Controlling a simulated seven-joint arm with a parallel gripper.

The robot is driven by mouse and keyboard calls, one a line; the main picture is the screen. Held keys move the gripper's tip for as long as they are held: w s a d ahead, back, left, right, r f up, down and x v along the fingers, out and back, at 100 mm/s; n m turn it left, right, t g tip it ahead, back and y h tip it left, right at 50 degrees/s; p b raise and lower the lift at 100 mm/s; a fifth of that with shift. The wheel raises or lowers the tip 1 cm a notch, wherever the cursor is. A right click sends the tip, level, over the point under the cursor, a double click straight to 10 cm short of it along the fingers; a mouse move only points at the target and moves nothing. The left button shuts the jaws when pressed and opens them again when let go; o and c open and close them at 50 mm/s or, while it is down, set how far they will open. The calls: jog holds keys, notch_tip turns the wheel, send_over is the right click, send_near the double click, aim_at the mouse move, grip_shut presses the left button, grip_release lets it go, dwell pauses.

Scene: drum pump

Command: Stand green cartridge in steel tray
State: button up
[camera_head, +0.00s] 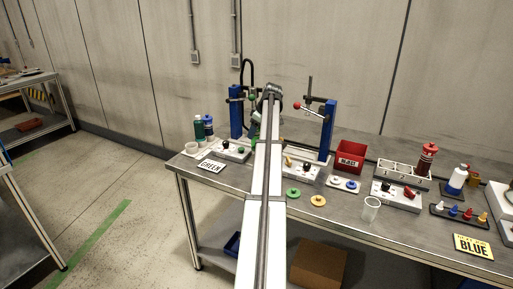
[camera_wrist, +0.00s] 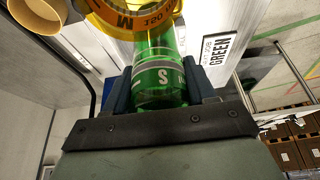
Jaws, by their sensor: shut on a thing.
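My gripper (camera_wrist: 158,80) shows in the wrist view with its two dark fingers shut on the green cartridge (camera_wrist: 160,52). The cartridge is translucent green, with a grey band and a white letter S. A yellow ring-like part with black lettering (camera_wrist: 130,18) is beyond it; I cannot tell if they touch. In the head view my arm hides the gripper and most of what it holds. I cannot surely tell which thing is the steel tray; a pale grey tray with several compartments (camera_head: 390,168) stands at the back right.
A red bottle (camera_head: 427,160) stands at that tray's right end. A red bin (camera_head: 349,157), blue posts (camera_head: 328,130) and a dark green bottle (camera_head: 199,130) are on the table. A GREEN sign (camera_head: 211,166) lies at the left. A clear cup (camera_head: 370,209) stands near the front edge.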

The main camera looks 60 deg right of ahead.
jog(key=shift+f, duration=3.1)
jog(key=shift+f, duration=0.1)
jog(key=o, duration=1.3)
jog(key=v, duration=1.2)
jog(key=shift+w, duration=0.1)
